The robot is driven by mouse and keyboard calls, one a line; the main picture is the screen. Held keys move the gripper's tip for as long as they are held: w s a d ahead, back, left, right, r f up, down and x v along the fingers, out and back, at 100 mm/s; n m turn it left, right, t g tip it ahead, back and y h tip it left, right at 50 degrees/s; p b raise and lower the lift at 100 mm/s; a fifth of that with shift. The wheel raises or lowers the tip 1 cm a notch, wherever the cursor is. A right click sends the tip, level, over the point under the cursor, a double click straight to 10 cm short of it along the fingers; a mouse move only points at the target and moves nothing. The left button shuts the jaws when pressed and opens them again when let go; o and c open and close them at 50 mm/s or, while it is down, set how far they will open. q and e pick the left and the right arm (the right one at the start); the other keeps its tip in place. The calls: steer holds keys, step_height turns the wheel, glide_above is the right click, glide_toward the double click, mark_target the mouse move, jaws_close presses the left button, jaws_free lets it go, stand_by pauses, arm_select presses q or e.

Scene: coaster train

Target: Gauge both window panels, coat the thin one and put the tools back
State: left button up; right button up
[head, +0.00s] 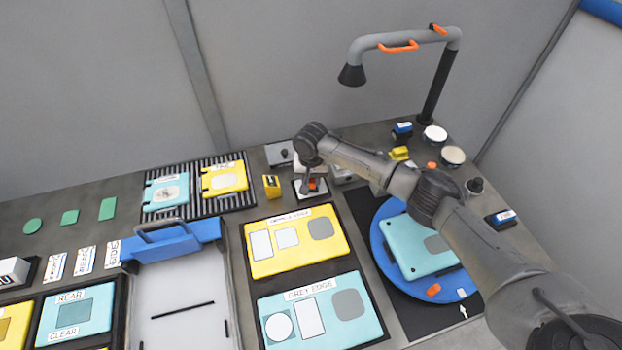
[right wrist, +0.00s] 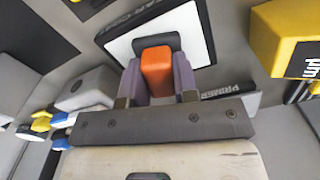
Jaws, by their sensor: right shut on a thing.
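My right gripper (head: 311,184) is at the back of the bench, shut on a small orange-handled tool (right wrist: 156,68). In the right wrist view its fingers close on both sides of the orange part, over a white square pad (right wrist: 196,48) with a dark border. Whether the tool touches the pad is unclear. A yellow panel (head: 224,179) and a cyan panel (head: 166,192) lie on the striped rack. Another cyan panel (head: 409,257) lies on the blue turntable (head: 384,279). A yellow gauge-like block (head: 271,186) stands left of the gripper. My left gripper is out of view.
A yellow board (head: 268,266) and a cyan "GREY EDGE" board (head: 374,328) lie front centre. A blue-fronted tray (head: 196,236) stands left of them. A lamp (head: 352,74) arches overhead. Round tins (head: 434,134) and small blocks crowd the back right. Green pieces (head: 69,217) lie left.

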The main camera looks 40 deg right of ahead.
stand_by(0.6)
steer(key=shift+p, duration=0.4)
stand_by(1.0)
steer(key=shift+f, duration=0.15)
stand_by(0.6)
steer(key=shift+p, duration=0.4)
step_height(320, 180, up, 3)
steer(key=p, duration=0.3)
steer(key=shift+f, duration=0.15)
step_height(320, 180, up, 5)
steer(key=p, duration=0.6)
steer(key=shift+f, duration=0.2)
